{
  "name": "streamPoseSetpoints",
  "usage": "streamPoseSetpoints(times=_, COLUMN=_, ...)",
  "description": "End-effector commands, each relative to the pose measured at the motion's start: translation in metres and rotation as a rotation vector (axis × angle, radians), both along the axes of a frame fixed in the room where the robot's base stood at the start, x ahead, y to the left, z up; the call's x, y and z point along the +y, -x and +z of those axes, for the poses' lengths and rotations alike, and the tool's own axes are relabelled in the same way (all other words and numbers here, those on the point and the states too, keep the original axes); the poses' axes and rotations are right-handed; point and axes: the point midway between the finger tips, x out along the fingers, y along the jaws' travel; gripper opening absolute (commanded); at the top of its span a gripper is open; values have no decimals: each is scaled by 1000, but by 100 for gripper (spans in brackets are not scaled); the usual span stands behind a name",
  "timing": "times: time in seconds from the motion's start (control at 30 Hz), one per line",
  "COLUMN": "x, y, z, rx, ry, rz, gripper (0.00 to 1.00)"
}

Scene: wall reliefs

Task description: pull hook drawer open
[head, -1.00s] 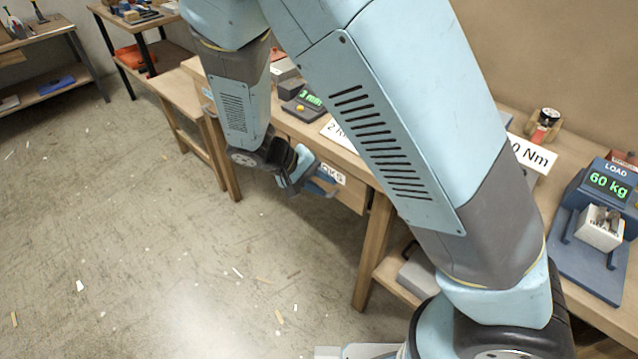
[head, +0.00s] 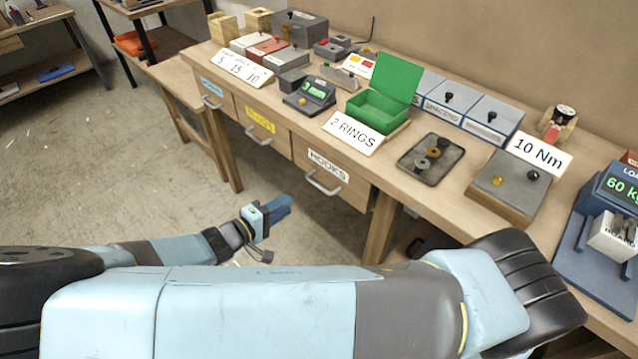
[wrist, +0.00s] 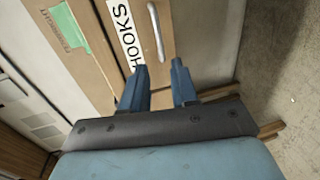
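The hook drawer (head: 352,190) is a wooden front with a white HOOKS label (head: 328,165) and a silver bar handle (head: 323,186), under the bench. It looks shut, flush with the bench front. In the wrist view, the HOOKS label (wrist: 123,38) and the handle (wrist: 157,32) lie beyond the fingertips. My gripper (head: 284,207) is in front of the bench, to the lower left of the handle and apart from it. In the wrist view, its two blue fingers (wrist: 158,72) are spread with nothing between them.
Two other drawers, with a yellow label (head: 260,121) and a blue label (head: 211,87), sit to the left and look shut. The bench top holds an open green box (head: 378,110), a 2 RINGS sign (head: 352,132) and a dark tray (head: 430,178). The floor (head: 110,175) at left is clear.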

Motion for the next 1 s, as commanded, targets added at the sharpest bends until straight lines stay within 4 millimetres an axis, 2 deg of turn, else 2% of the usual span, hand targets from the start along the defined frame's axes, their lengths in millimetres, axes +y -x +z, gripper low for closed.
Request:
streamPoseSetpoints(times=0.17, x=-15, y=-16, z=-3, rx=-3, ry=2, rz=-8, gripper=29)
streamPoseSetpoints(times=0.7, x=-78, y=-85, z=-21, rx=0, ry=1, rz=-15, gripper=29)
streamPoseSetpoints(times=1.0, x=-93, y=-103, z=-26, rx=0, ry=0, rz=-14, gripper=29)
